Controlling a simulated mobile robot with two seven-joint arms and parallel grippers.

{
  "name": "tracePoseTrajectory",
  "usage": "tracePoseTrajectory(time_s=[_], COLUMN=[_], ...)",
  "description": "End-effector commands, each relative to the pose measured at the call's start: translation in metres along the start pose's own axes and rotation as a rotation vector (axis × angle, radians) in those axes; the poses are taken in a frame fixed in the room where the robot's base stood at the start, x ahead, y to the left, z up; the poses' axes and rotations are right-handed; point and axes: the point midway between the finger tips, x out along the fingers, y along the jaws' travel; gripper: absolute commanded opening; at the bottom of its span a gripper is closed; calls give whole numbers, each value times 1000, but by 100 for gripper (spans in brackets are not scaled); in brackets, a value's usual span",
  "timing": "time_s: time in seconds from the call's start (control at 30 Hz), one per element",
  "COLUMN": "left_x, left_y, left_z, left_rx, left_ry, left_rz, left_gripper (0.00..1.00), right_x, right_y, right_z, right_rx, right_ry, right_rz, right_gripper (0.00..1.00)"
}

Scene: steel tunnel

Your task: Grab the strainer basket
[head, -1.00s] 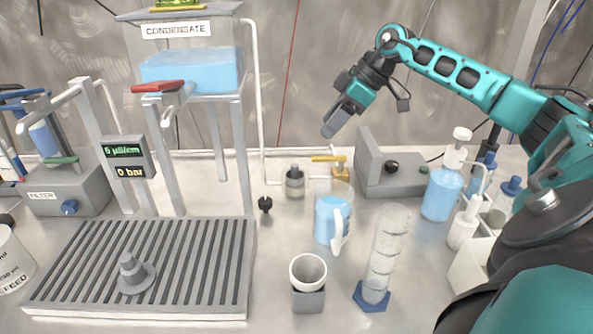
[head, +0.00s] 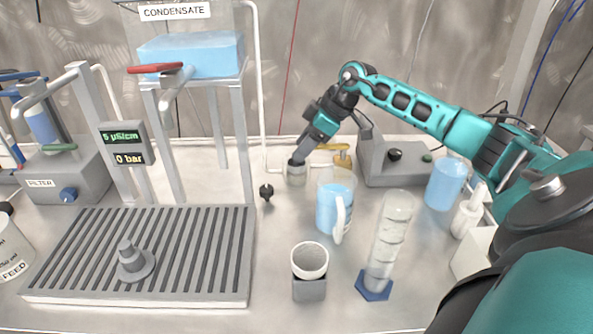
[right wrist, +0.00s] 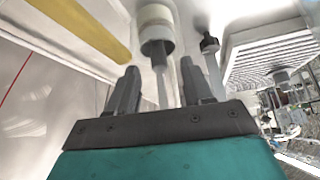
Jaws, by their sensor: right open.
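The strainer basket appears to be the small pale cylinder with a grey top (head: 296,174) on the bench behind the blue-filled jug. In the right wrist view its pale body, grey collar and thin stem (right wrist: 155,32) show ahead of the fingers. My right gripper (head: 301,156) is just above it, pointing down and left. The wrist view shows its two fingers (right wrist: 160,68) spread apart, with the stem in line with the gap. I cannot tell whether they touch it. My left gripper is not in view.
A yellow-handled brass valve (head: 342,160) is close right of the cylinder, and a white pipe (head: 262,100) rises to its left. The jug (head: 335,205), a tall clear cylinder (head: 388,240) and a white cup (head: 309,262) stand in front. A small black knob (head: 266,192) is at left.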

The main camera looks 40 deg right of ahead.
Motion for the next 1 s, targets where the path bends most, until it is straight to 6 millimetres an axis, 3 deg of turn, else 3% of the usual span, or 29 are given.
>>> tracePoseTrajectory(time_s=[0.1,0.33,0.87,1.0], left_x=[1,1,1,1], left_y=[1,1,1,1], left_z=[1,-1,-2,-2], left_rx=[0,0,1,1], left_ry=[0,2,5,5], left_rz=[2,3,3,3], left_gripper=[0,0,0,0], right_x=[9,10,10,10], right_y=[0,0,0,0], right_z=[0,0,0,0], right_rx=[0,-1,-1,-1], right_ry=[0,0,0,0], right_rz=[2,2,2,2], right_gripper=[51,51,0,0])
